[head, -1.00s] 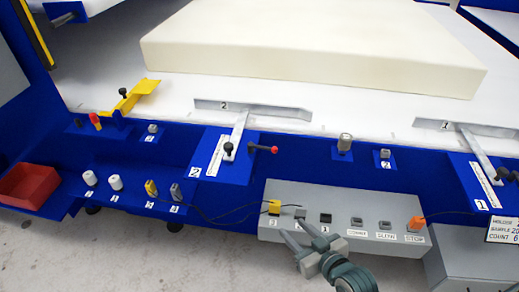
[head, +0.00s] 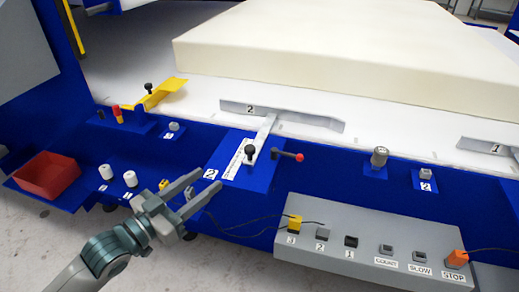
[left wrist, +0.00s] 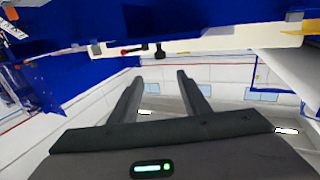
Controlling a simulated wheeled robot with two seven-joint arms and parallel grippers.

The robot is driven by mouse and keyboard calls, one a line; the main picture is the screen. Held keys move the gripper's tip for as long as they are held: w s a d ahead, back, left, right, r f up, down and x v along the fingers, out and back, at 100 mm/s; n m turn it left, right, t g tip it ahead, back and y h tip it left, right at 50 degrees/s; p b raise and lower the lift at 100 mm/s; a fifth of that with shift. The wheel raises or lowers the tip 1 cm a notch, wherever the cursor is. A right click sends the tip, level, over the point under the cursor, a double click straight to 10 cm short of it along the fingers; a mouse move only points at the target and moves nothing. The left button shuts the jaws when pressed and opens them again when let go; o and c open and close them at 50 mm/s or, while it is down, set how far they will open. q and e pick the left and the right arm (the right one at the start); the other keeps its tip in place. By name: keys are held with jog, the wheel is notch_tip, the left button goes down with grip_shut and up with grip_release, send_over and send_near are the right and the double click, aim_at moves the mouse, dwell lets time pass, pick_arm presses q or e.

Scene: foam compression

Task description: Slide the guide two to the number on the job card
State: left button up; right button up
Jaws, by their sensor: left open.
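Guide two (head: 312,117) is a grey bar marked 2, lying on the white table in front of the foam block (head: 330,65). Its arm runs forward to a black knob (head: 250,151) beside a white scale strip (head: 236,165) on a blue plate. A red-tipped lever (head: 287,155) sticks out to the right of it. My left gripper (head: 211,179) is open and empty, in front of the plate and apart from the knob. In the left wrist view its fingers (left wrist: 160,78) are apart, with the knob (left wrist: 160,50) and red-tipped lever (left wrist: 135,50) beyond. The job card is out of view.
A grey control box (head: 370,240) with several buttons stands at the right front. A red bin (head: 46,176), white knobs (head: 118,175) and a yellow piece (head: 158,93) are at the left. Guide one (head: 490,147) is at the right edge. Thin black cables run near my gripper.

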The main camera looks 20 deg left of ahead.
aim_at(246, 150)
pick_arm(q)
jog(key=shift+w, duration=0.1)
jog(key=x, duration=1.5)
jog(key=shift+w+d+p, duration=0.1)
jog(key=shift+w+p, duration=0.2)
jog(key=shift+w, duration=0.1)
jog(key=shift+w+d+f, duration=0.1)
jog(key=shift+w+d, duration=0.15)
jog(key=shift+w, duration=0.35)
pick_arm(e)
jog(key=shift+x, duration=1)
